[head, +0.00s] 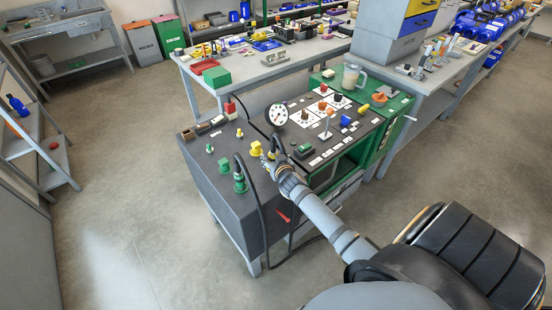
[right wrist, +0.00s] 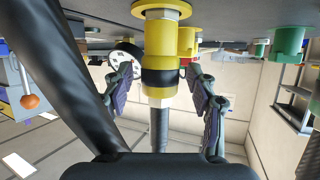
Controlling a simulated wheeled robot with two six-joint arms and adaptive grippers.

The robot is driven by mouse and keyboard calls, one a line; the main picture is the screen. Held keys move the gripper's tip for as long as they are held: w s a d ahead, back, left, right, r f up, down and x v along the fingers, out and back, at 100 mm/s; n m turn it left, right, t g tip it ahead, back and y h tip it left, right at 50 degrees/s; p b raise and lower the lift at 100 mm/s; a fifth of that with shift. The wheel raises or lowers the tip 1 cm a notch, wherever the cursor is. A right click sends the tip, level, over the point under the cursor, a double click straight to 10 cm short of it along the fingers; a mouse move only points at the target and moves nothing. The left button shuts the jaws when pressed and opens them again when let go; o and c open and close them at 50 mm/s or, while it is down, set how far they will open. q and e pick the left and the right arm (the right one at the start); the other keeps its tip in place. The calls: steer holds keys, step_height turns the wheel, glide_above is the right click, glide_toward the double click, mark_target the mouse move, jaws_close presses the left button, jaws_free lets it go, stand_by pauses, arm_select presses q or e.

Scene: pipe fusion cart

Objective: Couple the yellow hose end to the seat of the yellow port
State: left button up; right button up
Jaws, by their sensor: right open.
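In the right wrist view, which is upside down, the yellow hose end (right wrist: 159,77) with a black band, a pale nut and a dark hose is in line with a flanged yellow fitting (right wrist: 162,12) on the cart surface. I cannot tell whether it is locked there. My right gripper (right wrist: 160,88) is open, one finger on each side of the hose end, with no clear contact. In the head view my right gripper (head: 268,158) is beside a yellow port (head: 255,148), which hides little; the hose end is mostly hidden there. My left gripper is not in view.
A green fitting (head: 240,183) with a black hose stands left of the gripper on the dark cart (head: 210,190). A thick black hose (right wrist: 55,70) crosses the left of the wrist view.

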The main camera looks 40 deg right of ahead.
steer(key=v, duration=1.1)
steer(key=shift+s, duration=0.3)
steer(key=shift+r, duration=0.1)
steer(key=s+a+f+n+g+y, duration=0.25)
steer(key=s+a+g, duration=0.25)
steer(key=s, duration=0.4)
steer(key=s+a+f+n+g+y, duration=0.1)
steer(key=s+a+f+n+g, duration=0.25)
steer(key=s, duration=0.55)
step_height(320, 180, down, 23)
steer(key=s+d+m+g, duration=0.1)
steer(key=m+g, duration=0.1)
steer(key=s+d+f+g, duration=0.1)
steer(key=s+f, duration=1.6)
steer(key=s, duration=0.2)
steer(key=shift+s+d+f, duration=0.35)
steer(key=shift+d, duration=0.05)
